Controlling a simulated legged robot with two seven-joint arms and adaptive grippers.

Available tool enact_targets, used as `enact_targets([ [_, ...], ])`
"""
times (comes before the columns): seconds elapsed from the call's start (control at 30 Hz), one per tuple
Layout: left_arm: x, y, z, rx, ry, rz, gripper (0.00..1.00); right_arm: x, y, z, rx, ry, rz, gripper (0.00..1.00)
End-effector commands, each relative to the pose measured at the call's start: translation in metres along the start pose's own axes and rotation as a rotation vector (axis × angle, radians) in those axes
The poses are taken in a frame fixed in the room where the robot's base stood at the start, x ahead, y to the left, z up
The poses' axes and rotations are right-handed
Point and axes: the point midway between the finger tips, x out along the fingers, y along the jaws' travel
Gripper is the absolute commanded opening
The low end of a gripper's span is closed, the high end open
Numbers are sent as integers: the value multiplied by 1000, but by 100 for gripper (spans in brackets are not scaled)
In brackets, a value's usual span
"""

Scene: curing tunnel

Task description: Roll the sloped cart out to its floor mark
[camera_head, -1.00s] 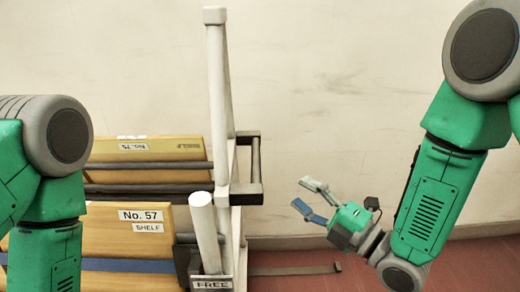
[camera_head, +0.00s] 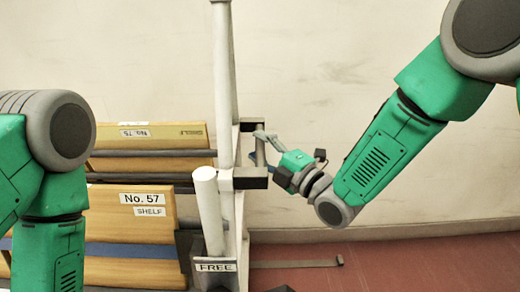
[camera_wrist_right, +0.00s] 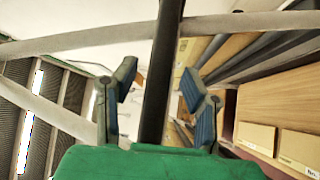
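My right gripper (camera_head: 263,147) is at this handle. In the right wrist view its blue-padded fingers (camera_wrist_right: 158,95) are open, one on each side of the dark bar (camera_wrist_right: 160,75), with gaps showing on both sides. My left arm is at the left edge; its gripper is out of view. I cannot make out a floor mark.
A short white post (camera_head: 207,210) stands at the cart's front corner above a "FREE" plate (camera_head: 215,266). A flat grey strip (camera_head: 295,264) with a raised end lies on the red floor (camera_head: 400,262). The pale wall (camera_head: 360,200) is behind. Floor to the right looks clear.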

Motion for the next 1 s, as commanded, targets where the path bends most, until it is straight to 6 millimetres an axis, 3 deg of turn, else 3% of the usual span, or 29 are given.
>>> enact_targets([
  [0.17,0,0,0,0,0,0,0,0,0,0,0,0,0,39],
  [0.3,0,0,0,0,0,0,0,0,0,0,0,0,0,0],
  [0.67,0,0,0,0,0,0,0,-5,-1,4,1,-2,-4,0],
  [1.0,-2,0,0,0,0,0,0,-36,6,35,5,-7,-5,0],
])
